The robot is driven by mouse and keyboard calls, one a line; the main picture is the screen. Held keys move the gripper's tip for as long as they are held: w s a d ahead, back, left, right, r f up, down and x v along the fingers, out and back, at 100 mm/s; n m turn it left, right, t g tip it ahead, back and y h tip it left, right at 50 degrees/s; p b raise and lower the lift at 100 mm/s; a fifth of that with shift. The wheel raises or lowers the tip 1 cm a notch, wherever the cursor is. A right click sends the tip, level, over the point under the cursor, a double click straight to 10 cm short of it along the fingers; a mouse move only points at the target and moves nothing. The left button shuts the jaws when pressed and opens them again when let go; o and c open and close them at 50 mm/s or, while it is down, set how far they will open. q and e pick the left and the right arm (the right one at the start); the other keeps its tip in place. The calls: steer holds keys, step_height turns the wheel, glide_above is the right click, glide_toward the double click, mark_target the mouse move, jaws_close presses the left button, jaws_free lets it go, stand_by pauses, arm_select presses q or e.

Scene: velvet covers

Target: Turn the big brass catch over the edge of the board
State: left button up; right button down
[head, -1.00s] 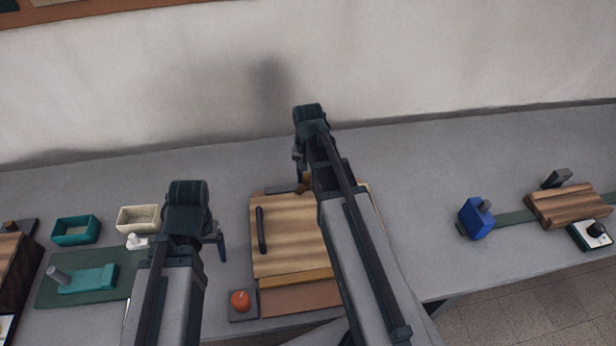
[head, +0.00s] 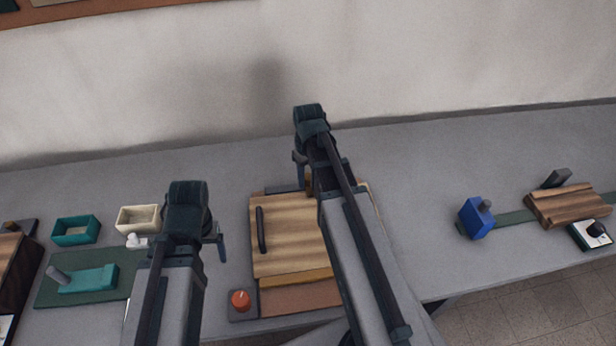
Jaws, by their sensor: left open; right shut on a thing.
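The wooden board (head: 285,235) lies in the middle of the table with a dark bar handle (head: 262,230) on its left part. The brass catch (head: 309,184) shows as a small brass patch at the board's far edge, mostly hidden by my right arm. My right gripper (head: 303,178) is over that far edge and shut on the catch; its fingertips are largely hidden. My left gripper (head: 211,243) is open and empty, left of the board and apart from it.
A red knob (head: 240,300) sits at the board's near left corner. Teal (head: 75,231) and cream (head: 139,218) boxes and a green mat (head: 50,290) are at left. A blue block (head: 475,220) and wooden block (head: 570,206) stand at right. The table behind is clear.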

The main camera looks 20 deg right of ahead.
mark_target(309, 177)
steer(key=shift+s+n, duration=0.2)
steer(key=shift+n, duration=0.4)
steer(key=shift+c, duration=2.2)
jaws_free()
steer(key=shift+w, duration=0.1)
arm_select(q)
step_height(309, 177, up, 14)
steer(key=p, duration=1.4)
arm_select(e)
step_height(309, 177, up, 14)
arm_select(q)
steer(key=shift+f, duration=0.15)
arm_select(e)
steer(key=shift+f, duration=0.15)
